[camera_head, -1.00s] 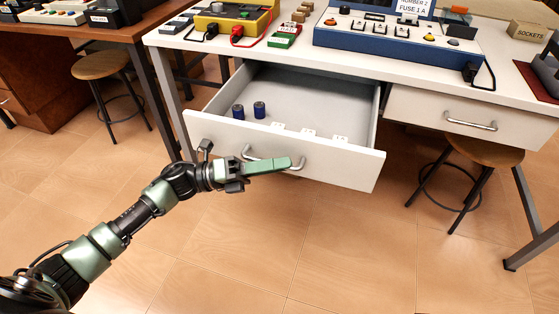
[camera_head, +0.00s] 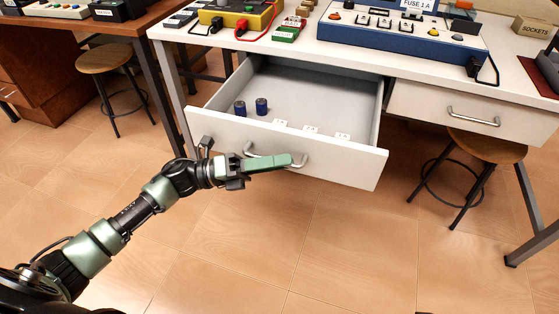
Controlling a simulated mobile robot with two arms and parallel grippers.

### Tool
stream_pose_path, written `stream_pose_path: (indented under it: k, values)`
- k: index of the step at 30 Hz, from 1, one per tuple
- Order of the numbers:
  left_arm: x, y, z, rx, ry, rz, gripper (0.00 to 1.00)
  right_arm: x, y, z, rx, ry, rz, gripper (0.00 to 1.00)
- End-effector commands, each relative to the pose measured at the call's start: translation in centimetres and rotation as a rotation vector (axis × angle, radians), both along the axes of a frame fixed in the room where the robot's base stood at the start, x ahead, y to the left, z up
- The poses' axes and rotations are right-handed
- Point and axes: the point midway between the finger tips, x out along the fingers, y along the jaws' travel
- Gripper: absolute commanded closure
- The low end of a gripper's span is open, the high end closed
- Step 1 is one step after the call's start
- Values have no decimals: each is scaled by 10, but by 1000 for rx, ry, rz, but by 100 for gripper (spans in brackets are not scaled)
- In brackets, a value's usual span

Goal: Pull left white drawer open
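The left white drawer (camera_head: 345,163) of the white table stands well open, its inside showing. Its curved metal handle (camera_head: 299,161) is on the front panel. My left gripper (camera_head: 278,163) lies across the handle at the front panel, and its green finger covers the middle of the handle. I cannot tell whether the fingers are closed around the handle. Two dark blue cylinders (camera_head: 262,107) and several small white tags (camera_head: 311,130) are inside the drawer. My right gripper is out of view.
The right white drawer (camera_head: 470,106) is shut. Stools stand under the table (camera_head: 489,145) and at the left (camera_head: 104,60). A blue panel (camera_head: 400,42) and a yellow device (camera_head: 236,17) sit on the tabletop. The tiled floor (camera_head: 270,230) before the drawer is clear.

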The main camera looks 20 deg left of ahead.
Motion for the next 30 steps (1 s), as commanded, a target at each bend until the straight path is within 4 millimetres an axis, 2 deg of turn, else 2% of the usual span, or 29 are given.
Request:
stream_pose_path:
  k: [12,15,30]
  values:
    - [-18,58,-15,4,4,3,80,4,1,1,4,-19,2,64]
    - [-21,68,-16,3,1,3,80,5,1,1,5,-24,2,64]
    - [-23,72,-17,0,0,1,80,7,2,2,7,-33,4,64]
